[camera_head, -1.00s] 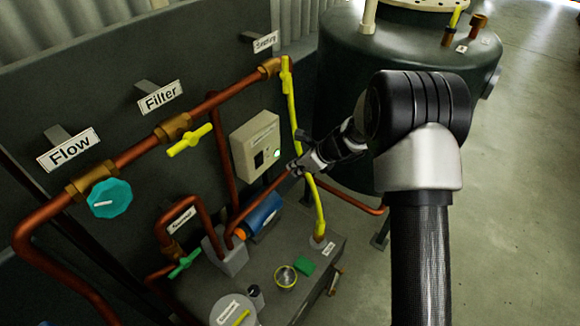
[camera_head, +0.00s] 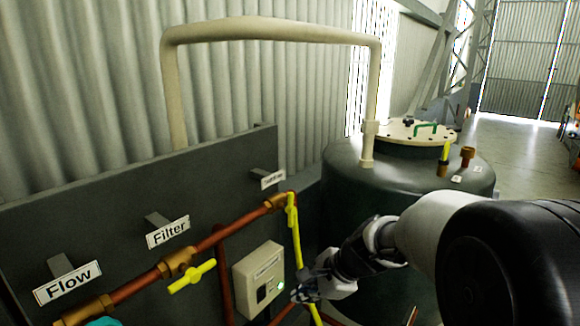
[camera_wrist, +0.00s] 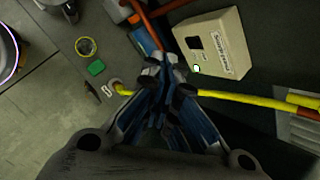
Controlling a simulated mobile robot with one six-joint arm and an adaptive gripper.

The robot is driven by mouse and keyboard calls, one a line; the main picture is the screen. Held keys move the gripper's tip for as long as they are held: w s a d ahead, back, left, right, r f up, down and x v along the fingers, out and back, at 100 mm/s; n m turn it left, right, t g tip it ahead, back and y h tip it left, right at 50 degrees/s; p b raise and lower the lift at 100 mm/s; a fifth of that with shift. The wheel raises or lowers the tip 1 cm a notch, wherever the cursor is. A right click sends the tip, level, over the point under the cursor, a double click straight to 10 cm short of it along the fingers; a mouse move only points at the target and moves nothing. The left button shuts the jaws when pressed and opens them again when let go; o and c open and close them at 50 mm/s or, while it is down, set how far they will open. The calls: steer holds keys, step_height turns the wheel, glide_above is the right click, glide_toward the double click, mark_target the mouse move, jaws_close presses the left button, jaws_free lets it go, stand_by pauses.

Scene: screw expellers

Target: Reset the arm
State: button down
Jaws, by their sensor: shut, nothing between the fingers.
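My gripper (camera_head: 307,293) is at the lower middle of the head view, in front of the yellow hose and just right of the beige switch box (camera_head: 259,281). In the wrist view my gripper (camera_wrist: 163,68) has its fingers together, with nothing between them. The switch box (camera_wrist: 213,45) with its lit round button is to the upper right of the fingertips there. My arm reaches in from the right of the head view.
A yellow hose (camera_head: 295,235) runs down past my gripper. A dark green tank (camera_head: 345,190) stands behind my arm. Copper pipes with a yellow valve (camera_head: 192,276) run along the dark panel (camera_head: 110,215). Open floor (camera_head: 525,165) lies at the right.

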steer(key=s+d+r+n+h, duration=0.15)
steer(key=s+r+n, duration=0.25)
steer(key=s, duration=0.4)
steer(key=s+d+r+n+h, duration=0.1)
steer(key=s+d+r+n, duration=0.1)
steer(key=s+r+n, duration=0.4)
steer(key=s+d+f+n+h, duration=0.1)
steer(key=s+d+n, duration=0.2)
steer(key=s, duration=0.4)
steer(key=s+d+f+n+h, duration=0.1)
steer(key=s+d+n+h, duration=0.1)
steer(key=s, duration=0.5)
steer(key=shift+s+d+f+n+t, duration=0.15)
steer(key=shift+s+d+n+t, duration=0.25)
steer(key=shift+d, duration=0.65)
steer(key=shift+w+a, duration=0.1)
steer(key=shift+w, duration=0.05)
